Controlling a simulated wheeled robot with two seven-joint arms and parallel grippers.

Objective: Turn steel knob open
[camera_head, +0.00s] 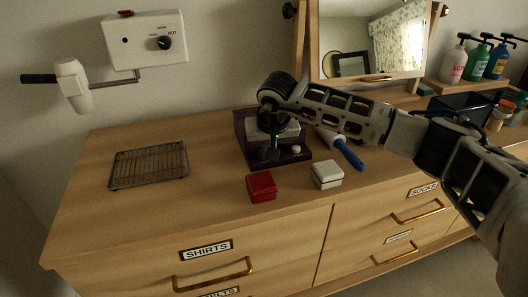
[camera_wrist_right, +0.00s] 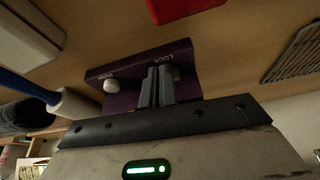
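A dark purple box (camera_head: 290,158) sits on the wooden dresser top; it also shows in the right wrist view (camera_wrist_right: 125,95). Its face has a pale round knob (camera_wrist_right: 110,86) and, beside the word LOCK, a grey metallic knob (camera_wrist_right: 177,75), mostly hidden behind my fingers. My right gripper (camera_wrist_right: 157,84) is over the box, its two fingers close together right at the grey knob. I cannot tell whether they clasp it or only stand beside it. In the head view the right gripper (camera_head: 270,150) hides much of the box. My left gripper is out of view.
A red box (camera_head: 261,187) and a white box (camera_head: 327,175) lie in front. A wire rack (camera_head: 148,165) is at left, a blue-handled tool (camera_head: 348,152) at right. A mirror (camera_head: 370,40) stands behind. A white wall unit (camera_head: 145,40) has a black HOT knob.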

